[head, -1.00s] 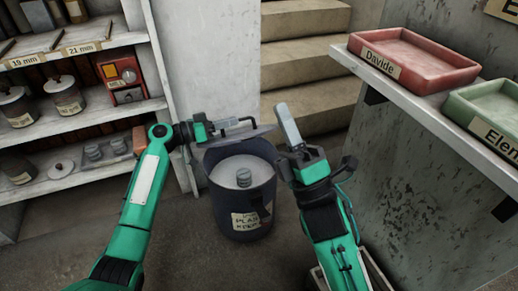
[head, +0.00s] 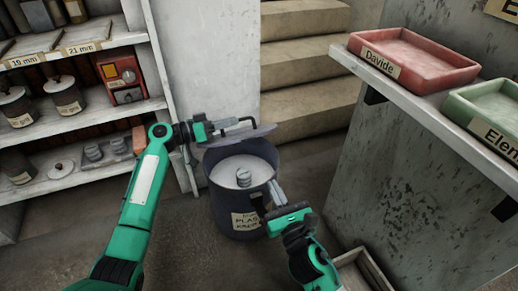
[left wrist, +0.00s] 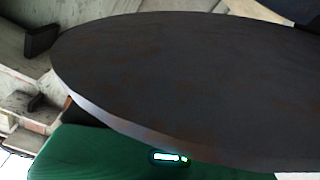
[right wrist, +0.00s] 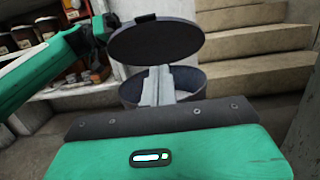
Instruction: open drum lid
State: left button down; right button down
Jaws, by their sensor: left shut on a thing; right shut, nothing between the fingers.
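The dark drum (head: 226,203) stands on the floor with a paper label on its front. The lid's dark underside or face fills the left wrist view (left wrist: 180,85), and the right wrist view shows the lid tilted up (right wrist: 155,45). My left gripper (head: 222,125) is shut on the lid; the exact grip is hard to see. My right gripper (head: 276,190) is shut and empty at the drum's right front side.
A shelf with jars (head: 68,97) and a red box (head: 122,78) stands at left. Stone steps (head: 305,70) rise behind. A ledge at right bears a red tray (head: 415,62) and a green tray (head: 490,105). A wooden crate (head: 365,268) is on the floor at lower right.

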pick_arm(q)
jog(key=shift+a+f, duration=0.1)
jog(key=shift+f, duration=0.05)
pick_arm(e)
send_near(255, 135)
jog(key=w+a+f, duration=0.2)
jog(key=w+f, duration=0.1)
jog(key=w, duration=0.1)
jog(key=r, duration=0.1)
jog(key=w, duration=0.1)
jog(key=r, duration=0.1)
jog(key=shift+w+a+r, duration=0.25)
jog(key=shift+r, duration=0.1)
jog(key=shift+r, duration=0.1)
pick_arm(q)
jog(key=shift+d+f, duration=0.2)
pick_arm(e)
jog(key=shift+w+r, duration=0.5)
jog(key=shift+r, duration=0.25)
pick_arm(q)
jog(key=shift+s, duration=0.1)
jog(key=c, duration=1.5)
grip_release()
pick_arm(e)
jog(key=shift+a+r, duration=0.1)
jog(key=shift+a, duration=0.05)
